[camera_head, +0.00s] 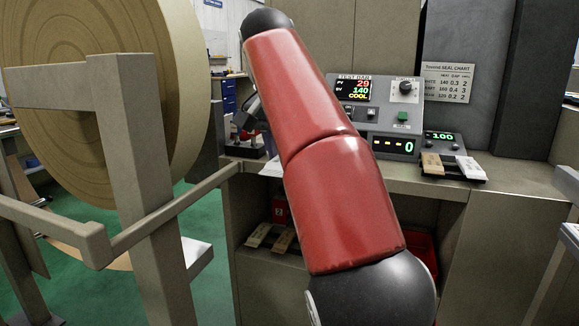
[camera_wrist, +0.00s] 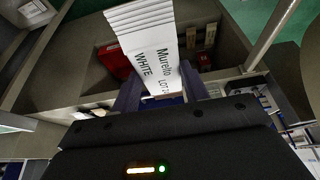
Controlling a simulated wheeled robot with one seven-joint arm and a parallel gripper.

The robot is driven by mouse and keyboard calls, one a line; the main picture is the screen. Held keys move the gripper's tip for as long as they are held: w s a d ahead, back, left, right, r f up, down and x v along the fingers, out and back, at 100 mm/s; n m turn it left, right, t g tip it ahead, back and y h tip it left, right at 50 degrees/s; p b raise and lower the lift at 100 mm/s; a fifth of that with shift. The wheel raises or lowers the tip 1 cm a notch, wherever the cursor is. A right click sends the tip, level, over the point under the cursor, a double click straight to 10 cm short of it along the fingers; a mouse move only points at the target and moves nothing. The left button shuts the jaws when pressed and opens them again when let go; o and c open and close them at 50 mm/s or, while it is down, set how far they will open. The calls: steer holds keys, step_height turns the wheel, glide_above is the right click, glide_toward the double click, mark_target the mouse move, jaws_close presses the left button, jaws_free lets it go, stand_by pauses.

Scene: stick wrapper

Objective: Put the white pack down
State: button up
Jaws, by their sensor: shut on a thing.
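A white pack (camera_wrist: 148,45) printed "Muretto WHITE" fills the upper middle of the wrist view. My gripper (camera_wrist: 160,90) is shut on its lower part, with one dark finger on each side. The pack stands out past the fingertips, tilted in the picture, with an open shelf behind it. I cannot tell that it touches any surface. In the head view my red arm crosses the middle, and I cannot clearly make out the held pack there.
A console (camera_head: 395,146) stands on the counter (camera_head: 420,184). A lower shelf holds packs and a red bin (camera_head: 420,247). A large roll (camera_head: 95,70) and its frame stand left.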

steer(key=s+d+x, duration=0.1)
steer(key=d+x, duration=0.2)
steer(key=x, duration=1)
steer(key=d+x, duration=0.3)
steer(key=x, duration=1.1)
steer(key=s+d+f+n, duration=0.1)
steer(key=s+f, duration=0.3)
steer(key=f, duration=0.6)
steer(key=s+d+f+n+y, duration=0.1)
steer(key=s+d+f, duration=0.2)
steer(key=f, duration=0.7)
steer(key=s+d+f+n, duration=0.2)
steer(key=s+f, duration=0.4)
steer(key=f, duration=0.4)
steer(key=shift+s+f+y, duration=0.15)
steer(key=shift+s+y, duration=0.15)
steer(key=shift+s, duration=0.1)
steer(key=shift+w+d, duration=0.1)
steer(key=shift+d, duration=0.05)
